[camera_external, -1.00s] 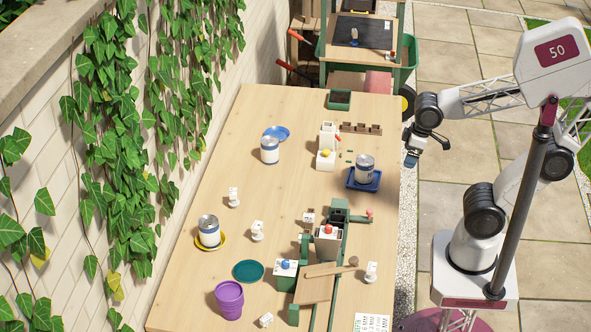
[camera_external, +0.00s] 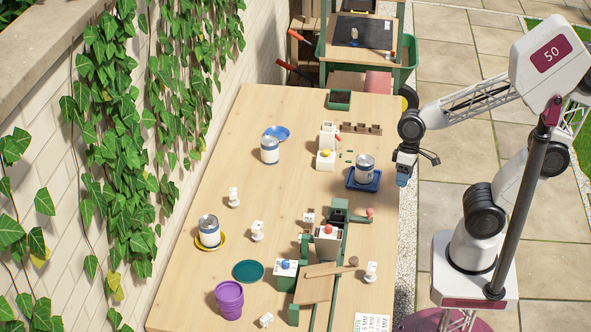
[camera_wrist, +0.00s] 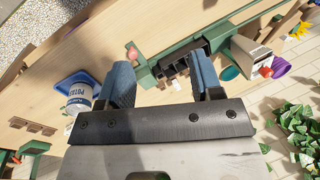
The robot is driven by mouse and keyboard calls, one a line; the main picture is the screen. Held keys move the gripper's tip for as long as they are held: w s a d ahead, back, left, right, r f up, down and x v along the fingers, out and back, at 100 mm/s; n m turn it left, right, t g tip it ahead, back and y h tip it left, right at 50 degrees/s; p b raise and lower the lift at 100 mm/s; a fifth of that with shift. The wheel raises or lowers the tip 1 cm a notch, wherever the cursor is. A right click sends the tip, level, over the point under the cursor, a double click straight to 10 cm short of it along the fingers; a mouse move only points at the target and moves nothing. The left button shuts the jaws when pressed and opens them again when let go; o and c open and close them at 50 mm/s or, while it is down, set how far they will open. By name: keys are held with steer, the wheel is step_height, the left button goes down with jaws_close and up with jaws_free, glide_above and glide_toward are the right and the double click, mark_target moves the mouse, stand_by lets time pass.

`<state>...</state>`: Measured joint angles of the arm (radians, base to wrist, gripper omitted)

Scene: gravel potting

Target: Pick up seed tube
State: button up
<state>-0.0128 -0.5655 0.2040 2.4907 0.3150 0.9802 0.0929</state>
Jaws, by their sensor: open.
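I cannot make out a seed tube for certain in either view. My gripper (camera_external: 403,178) is open and empty, beside the right edge of the wooden table, just right of the blue tray (camera_external: 378,183). In the wrist view its two blue fingers stand apart (camera_wrist: 163,80). Between and beyond them are a green rail (camera_wrist: 190,47) with dark slots and a small white piece (camera_wrist: 177,84). A white can with a blue label (camera_wrist: 79,98) sits in the blue tray, left of the fingers; it also shows in the external view (camera_external: 365,167).
A teal saucer (camera_external: 248,271) is empty. Purple pots (camera_external: 229,300), white boxes with coloured buttons (camera_external: 326,161), and brown blocks (camera_external: 361,128) are around. The table's middle is fairly clear.

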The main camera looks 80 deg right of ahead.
steer(key=w+a+f+m+g+y, duration=0.2)
steer(key=w+a+f+m+y, duration=0.1)
steer(key=a+f+m+y, duration=0.65)
steer(key=m+t, duration=0.3)
steer(key=m, duration=0.4)
glide_toward(372, 266)
steer(key=f, duration=0.1)
steer(key=a+f, duration=0.1)
steer(key=f+y, duration=0.1)
steer(key=shift+w+a, duration=0.25)
steer(key=shift+a, duration=0.1)
steer(key=shift+x, duration=1.3)
steer(key=shift+a, duration=0.15)
steer(key=shift+x, duration=2.45)
steer(key=shift+s+r, duration=0.1)
steer(key=shift+r, duration=0.05)
steer(key=c, duration=1)
